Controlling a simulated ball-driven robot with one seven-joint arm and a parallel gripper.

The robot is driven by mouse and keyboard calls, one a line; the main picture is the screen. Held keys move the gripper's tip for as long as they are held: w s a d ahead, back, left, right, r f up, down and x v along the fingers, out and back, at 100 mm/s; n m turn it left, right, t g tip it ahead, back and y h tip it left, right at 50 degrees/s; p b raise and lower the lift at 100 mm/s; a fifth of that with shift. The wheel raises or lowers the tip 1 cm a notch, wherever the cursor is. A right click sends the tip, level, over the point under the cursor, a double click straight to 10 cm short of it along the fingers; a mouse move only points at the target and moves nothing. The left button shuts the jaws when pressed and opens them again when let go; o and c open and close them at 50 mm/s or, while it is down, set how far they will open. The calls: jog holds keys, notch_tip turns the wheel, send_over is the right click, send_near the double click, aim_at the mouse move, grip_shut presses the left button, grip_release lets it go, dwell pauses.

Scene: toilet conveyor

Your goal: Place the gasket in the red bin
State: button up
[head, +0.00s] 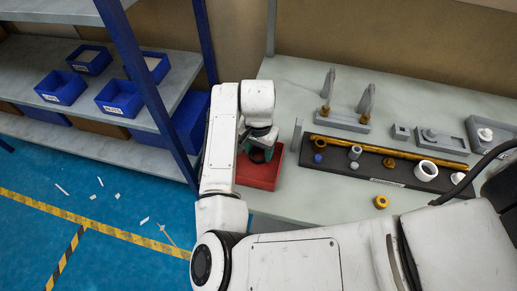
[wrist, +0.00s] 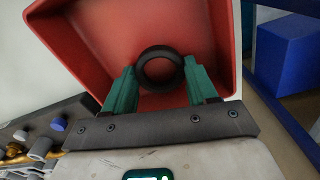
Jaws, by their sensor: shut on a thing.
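The red bin (head: 262,175) stands on the left end of the grey-green table in the head view, partly hidden by my arm. In the wrist view the red bin (wrist: 90,25) fills the upper middle, with its inside facing the camera. My gripper (wrist: 160,75) has green fingers and is shut on the gasket (wrist: 160,52), a black ring. The gasket is held between the fingertips, over the inside of the bin. In the head view my gripper (head: 258,150) is above the bin and the gasket is mostly hidden beneath it.
A black board (head: 385,170) with several small parts lies right of the bin, with a long brass-coloured rod (head: 390,146) along it. A brass ring (head: 381,202) lies in front. Grey fixtures (head: 345,120) stand behind. A shelf with blue bins (head: 120,98) stands on the left.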

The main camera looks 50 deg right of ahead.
jog(key=shift+f, duration=0.25)
jog(key=o, duration=1.1)
jog(key=shift+r, duration=0.1)
notch_tip(320, 180, up, 12)
jog(key=shift+r+b, duration=0.1)
jog(key=shift+b, duration=0.25)
